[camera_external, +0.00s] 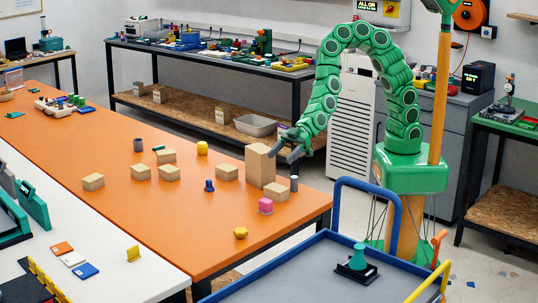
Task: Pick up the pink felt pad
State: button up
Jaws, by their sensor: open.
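A small pink piece (265,206), the only pink thing I make out, sits on the orange table (215,237) near its right end. It looks like a short block; its felt texture is too small to tell. My gripper (283,152) is open and empty, with its grey fingers pointing down and left. In the picture it is above the pink piece and beside the top of a tall tan box (260,167). I cannot tell whether a finger touches the box.
The tall box stands just behind the pink piece. A grey cylinder (294,184) is to its right, a blue piece (209,186) to its left and a yellow piece (240,233) in front. Several low tan blocks lie farther left. A blue-railed cart (314,262) adjoins the table's right end.

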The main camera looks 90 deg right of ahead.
send_near(265, 205)
jog(key=shift+w+a+f, duration=0.35)
jog(key=shift+w+f, duration=0.05)
jog(key=shift+w, duration=0.25)
jog(key=shift+w+a+f, duration=0.35)
jog(key=shift+w+f, duration=0.1)
jog(key=shift+w, duration=0.25)
jog(key=shift+x, duration=1.05)
jog(key=c, duration=1.1)
